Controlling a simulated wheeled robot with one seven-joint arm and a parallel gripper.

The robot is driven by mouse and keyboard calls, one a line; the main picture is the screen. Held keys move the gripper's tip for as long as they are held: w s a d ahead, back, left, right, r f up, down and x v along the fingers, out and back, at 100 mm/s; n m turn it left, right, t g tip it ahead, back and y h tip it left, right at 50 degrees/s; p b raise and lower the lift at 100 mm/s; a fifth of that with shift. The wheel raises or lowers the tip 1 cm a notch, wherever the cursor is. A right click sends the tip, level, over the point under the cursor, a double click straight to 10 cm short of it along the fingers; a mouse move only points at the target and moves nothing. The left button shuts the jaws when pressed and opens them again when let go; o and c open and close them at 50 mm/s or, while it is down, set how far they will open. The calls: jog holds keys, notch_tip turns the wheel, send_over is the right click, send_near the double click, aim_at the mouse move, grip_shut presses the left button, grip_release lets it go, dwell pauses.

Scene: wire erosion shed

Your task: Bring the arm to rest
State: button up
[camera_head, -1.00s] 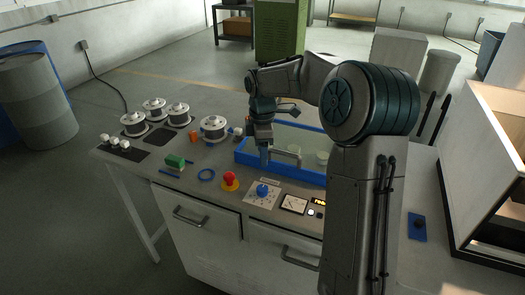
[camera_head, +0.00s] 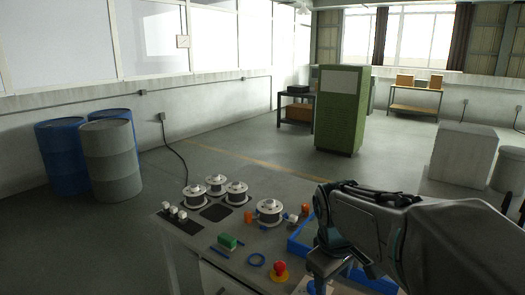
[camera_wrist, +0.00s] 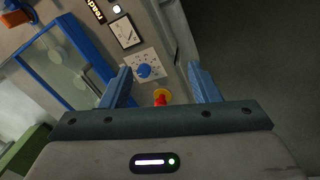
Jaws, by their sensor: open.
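My arm (camera_head: 375,215) reaches in from the right edge of the head view, over the bench. My gripper shows from behind in the wrist view (camera_wrist: 162,80), with its two blue fingers apart and nothing between them. Beyond the fingers lie the red button (camera_wrist: 160,100) on its yellow base and the blue knob (camera_wrist: 144,70) on its white dial plate. The gripper looks clear of both. In the head view the fingertips run low and are partly cut off by the bottom edge. The red button (camera_head: 280,268) shows just left of the wrist there.
Several wire spools, such as one spool (camera_head: 269,210), stand on the bench (camera_head: 200,245). A blue-framed tank (camera_head: 300,245) is partly hidden behind my arm. Open floor (camera_head: 240,155) lies beyond the bench.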

jog(key=s+f+m+t+y, duration=0.1)
jog(key=s+m, duration=0.5)
jog(key=s, duration=0.5)
jog(key=shift+s+d+f+m+t, duration=0.2)
jog(key=shift+s+f+m+t, duration=0.05)
jog(key=shift+f+m+t, duration=0.15)
jog(key=c, duration=0.4)
jog(key=shift+d, duration=0.1)
jog(key=shift+c, duration=0.2)
